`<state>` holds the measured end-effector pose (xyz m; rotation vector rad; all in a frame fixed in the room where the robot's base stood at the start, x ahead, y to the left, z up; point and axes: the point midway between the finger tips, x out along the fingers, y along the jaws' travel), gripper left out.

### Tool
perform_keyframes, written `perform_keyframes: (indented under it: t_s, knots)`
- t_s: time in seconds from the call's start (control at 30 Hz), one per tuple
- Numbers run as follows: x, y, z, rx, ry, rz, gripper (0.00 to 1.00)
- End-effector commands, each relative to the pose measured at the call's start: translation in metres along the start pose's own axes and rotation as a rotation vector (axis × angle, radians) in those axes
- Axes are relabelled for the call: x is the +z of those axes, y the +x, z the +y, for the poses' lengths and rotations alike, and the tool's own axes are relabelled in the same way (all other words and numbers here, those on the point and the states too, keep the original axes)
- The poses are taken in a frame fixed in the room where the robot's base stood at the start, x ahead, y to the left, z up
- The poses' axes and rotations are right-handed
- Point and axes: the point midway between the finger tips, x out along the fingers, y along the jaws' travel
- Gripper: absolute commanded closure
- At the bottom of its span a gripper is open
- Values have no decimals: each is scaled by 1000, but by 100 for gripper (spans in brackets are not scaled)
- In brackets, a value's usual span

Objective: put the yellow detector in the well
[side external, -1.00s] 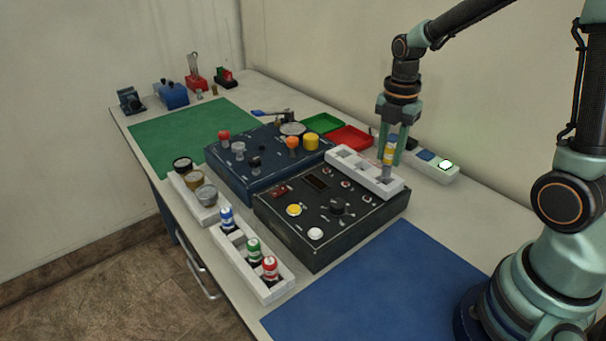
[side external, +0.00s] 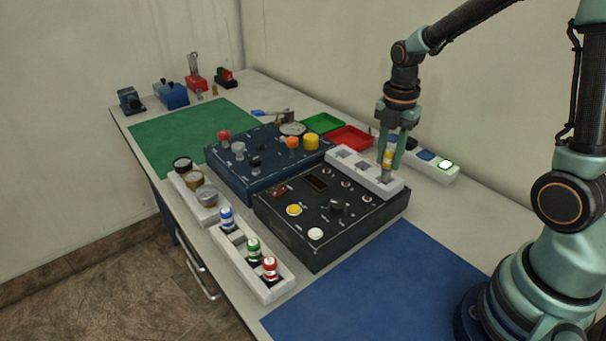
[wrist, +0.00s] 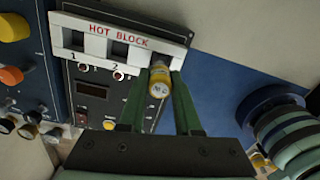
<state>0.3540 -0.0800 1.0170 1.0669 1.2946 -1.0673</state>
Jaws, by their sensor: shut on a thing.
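The yellow detector (side external: 389,157) is upright between the fingers of my gripper (side external: 391,160). In the wrist view my gripper (wrist: 160,95) is shut on the detector (wrist: 159,82), whose yellow band and lettered end face the camera. The white block marked HOT BLOCK (wrist: 70,37) has square wells in a row; wells 1 (wrist: 75,40) and 2 (wrist: 119,48) show empty. In the side view the block (side external: 350,160) sits on the back of the black panel box. The detector is over the block's right-end well; its lower end hides that well, so I cannot tell how deep it sits.
The black box (side external: 290,230) carries buttons and a knob. A blue box (side external: 240,178) with knobs stands to its left. A white rack (side external: 262,286) with several coloured bottles is in front. Red (side external: 352,137) and green (side external: 322,123) trays lie behind. The blue mat (side external: 370,290) is clear.

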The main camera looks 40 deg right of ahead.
Motion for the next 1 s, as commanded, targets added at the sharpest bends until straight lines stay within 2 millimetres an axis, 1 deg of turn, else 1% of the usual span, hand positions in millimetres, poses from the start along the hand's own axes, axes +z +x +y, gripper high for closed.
perform_keyframes:
  t_s: [0.9, 0.93, 1.0]
  knots:
    - [0, 25, 0, 1, 0, 0, 100]
    - [0, 24, 0, 1, 0, -1, 56]
    - [0, 24, 0, 1, 0, -1, 33]
